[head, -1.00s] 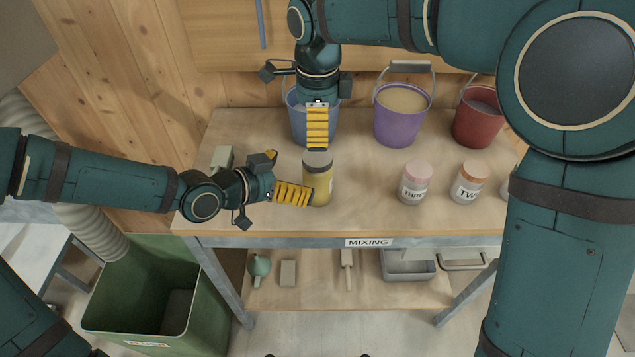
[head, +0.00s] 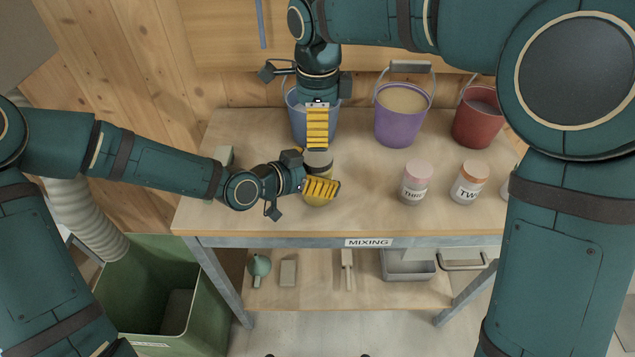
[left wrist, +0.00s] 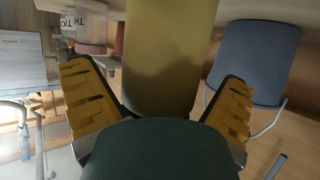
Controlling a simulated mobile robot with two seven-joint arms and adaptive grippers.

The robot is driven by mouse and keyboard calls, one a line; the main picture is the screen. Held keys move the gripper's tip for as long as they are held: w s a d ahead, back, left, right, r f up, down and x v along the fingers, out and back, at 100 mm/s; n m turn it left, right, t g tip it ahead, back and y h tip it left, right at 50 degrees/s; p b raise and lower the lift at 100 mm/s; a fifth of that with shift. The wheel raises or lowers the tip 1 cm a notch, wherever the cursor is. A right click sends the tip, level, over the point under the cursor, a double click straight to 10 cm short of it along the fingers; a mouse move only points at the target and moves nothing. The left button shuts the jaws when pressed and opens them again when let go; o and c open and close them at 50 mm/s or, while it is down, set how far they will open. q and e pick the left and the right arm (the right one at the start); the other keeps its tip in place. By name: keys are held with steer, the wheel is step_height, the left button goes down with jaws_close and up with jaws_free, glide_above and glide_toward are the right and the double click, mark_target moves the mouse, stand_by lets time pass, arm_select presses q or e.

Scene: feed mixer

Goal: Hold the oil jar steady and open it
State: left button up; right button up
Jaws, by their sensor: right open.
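The oil jar (head: 317,200), yellow with a dark grey lid (head: 318,157), stands upright on the bench left of its middle. My left gripper (head: 322,181) is at the jar's body from the left, with one yellow finger across its near side. In the left wrist view, the jar (left wrist: 170,60) is between the two spread fingers (left wrist: 160,105), with a gap visible on both sides. My right gripper (head: 317,148) points down just above and behind the lid. It is open; only one yellow finger shows clearly, and contact with the lid cannot be told.
A blue bucket (head: 297,122), purple bucket (head: 395,128) and red bucket (head: 476,120) stand along the back. Labelled jars (head: 415,185) (head: 467,185) stand to the right. A green bin (head: 125,300) is below left. The bench (head: 250,215) is clear in front.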

mark_target(318, 156)
arm_select(q)
jaws_close()
arm_select(e)
steer(key=n, duration=0.8)
steer(key=shift+n, duration=0.4)
steer(key=shift+f, duration=4)
steer(key=c, duration=1.3)
steer(key=o, duration=1.2)
steer(key=shift+o, duration=0.2)
steer(key=shift+r, duration=0.1)
